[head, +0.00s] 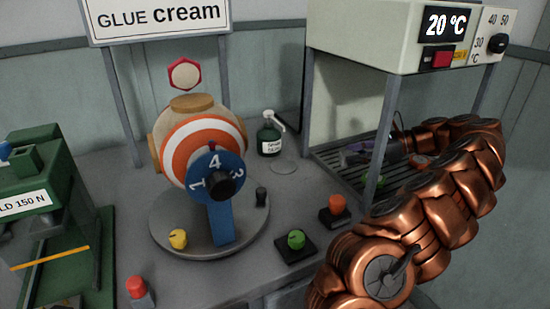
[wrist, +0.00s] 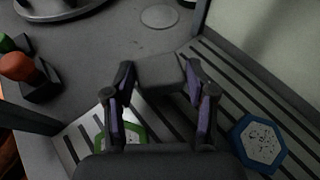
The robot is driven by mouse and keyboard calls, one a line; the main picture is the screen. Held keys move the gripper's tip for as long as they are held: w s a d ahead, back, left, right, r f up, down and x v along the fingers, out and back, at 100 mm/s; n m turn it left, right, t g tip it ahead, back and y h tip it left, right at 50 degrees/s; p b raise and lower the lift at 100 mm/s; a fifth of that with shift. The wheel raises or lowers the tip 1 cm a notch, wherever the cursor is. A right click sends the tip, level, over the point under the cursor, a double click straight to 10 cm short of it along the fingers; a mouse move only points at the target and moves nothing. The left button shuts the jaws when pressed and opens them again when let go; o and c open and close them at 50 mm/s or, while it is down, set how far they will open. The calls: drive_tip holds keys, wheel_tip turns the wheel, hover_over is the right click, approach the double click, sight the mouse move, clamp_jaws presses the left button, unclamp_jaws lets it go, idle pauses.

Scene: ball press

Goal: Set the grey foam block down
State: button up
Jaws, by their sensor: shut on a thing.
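The grey foam block (wrist: 160,76) is between the fingertips of my gripper (wrist: 158,82) in the wrist view. My gripper is shut on it. The block is over or near the far edge of the slatted rack (wrist: 225,75); I cannot tell whether it touches the rack. In the head view my gripper (head: 362,148) is small and dim under the cabinet marked 20 °C, partly behind a post. The block is not clear there.
On the rack lie a green-rimmed hexagonal piece (wrist: 137,132) and a blue-rimmed one (wrist: 258,142). Cabinet posts (head: 378,150) stand close to my arm. A pump bottle (head: 269,138), red button (head: 337,205) and green button (head: 296,240) are left of the rack.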

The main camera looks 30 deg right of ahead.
drive_tip(key=b, duration=0.2)
hover_over(291, 167)
drive_tip(key=shift+w+a, duration=0.1)
drive_tip(key=shift+w, duration=0.05)
drive_tip(key=shift+a+f+b, duration=0.1)
drive_tip(key=shift+f+b, duration=0.55)
drive_tip(key=shift+f, duration=1.1)
drive_tip(key=o, duration=0.6)
drive_tip(key=shift+f, duration=0.1)
drive_tip(key=shift+d+r, duration=0.2)
drive_tip(key=p+v, duration=0.2)
drive_tip(key=v, duration=0.9)
drive_tip(key=shift+s+d+r, duration=0.1)
drive_tip(key=shift+s+d, duration=0.05)
drive_tip(key=shift+s, duration=0.15)
